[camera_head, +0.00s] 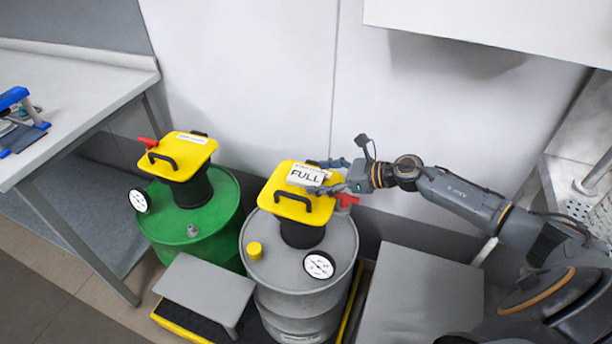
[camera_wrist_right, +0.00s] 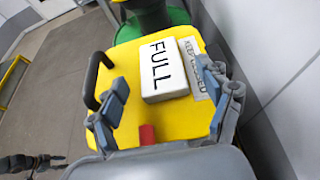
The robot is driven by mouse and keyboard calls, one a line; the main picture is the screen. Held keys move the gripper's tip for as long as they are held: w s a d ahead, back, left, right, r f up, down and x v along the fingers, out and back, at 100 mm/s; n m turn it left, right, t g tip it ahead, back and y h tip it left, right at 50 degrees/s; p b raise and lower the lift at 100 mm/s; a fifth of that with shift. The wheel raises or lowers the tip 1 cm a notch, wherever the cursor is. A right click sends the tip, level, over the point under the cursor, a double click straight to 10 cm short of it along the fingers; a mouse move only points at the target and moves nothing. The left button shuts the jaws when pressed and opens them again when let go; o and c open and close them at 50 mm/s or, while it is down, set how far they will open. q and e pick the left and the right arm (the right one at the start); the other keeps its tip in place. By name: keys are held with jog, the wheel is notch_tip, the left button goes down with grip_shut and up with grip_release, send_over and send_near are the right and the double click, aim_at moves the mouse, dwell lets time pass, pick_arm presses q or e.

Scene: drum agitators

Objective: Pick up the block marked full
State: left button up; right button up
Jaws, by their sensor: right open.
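The block marked FULL (camera_head: 306,176) is white with black letters. It lies flat on the yellow lid plate (camera_head: 289,205) above the grey drum (camera_head: 290,270). It also shows in the right wrist view (camera_wrist_right: 164,72), lying next to a "keep closed" label (camera_wrist_right: 196,68). My right gripper (camera_head: 338,176) reaches in from the right at the block. In the right wrist view its open fingers (camera_wrist_right: 166,95) stand to either side of the block, with gaps between them and it. My left gripper is not seen in the head view.
A green drum (camera_head: 195,222) with a yellow lid plate (camera_head: 182,150) stands to the left. A handle (camera_head: 292,198) and a red part (camera_head: 346,200) are close to the block. A wall is behind, a table (camera_head: 75,100) at left. A dark part at the wrist view's lower left is unclear.

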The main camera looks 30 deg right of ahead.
aim_at(311, 177)
jog(key=shift+x, duration=1.45)
jog(key=shift+r, duration=0.1)
jog(key=c, duration=1.2)
jog(key=shift+c, duration=0.2)
jog(key=shift+r, duration=0.1)
jog(key=shift+r, duration=0.25)
notch_tip(311, 177, up, 2)
jog(key=shift+r, duration=0.15)
jog(key=s+a+r+p, duration=0.7)
jog(key=s+a+r, duration=0.2)
jog(key=a+r, duration=0.1)
jog(key=shift+a, duration=0.3)
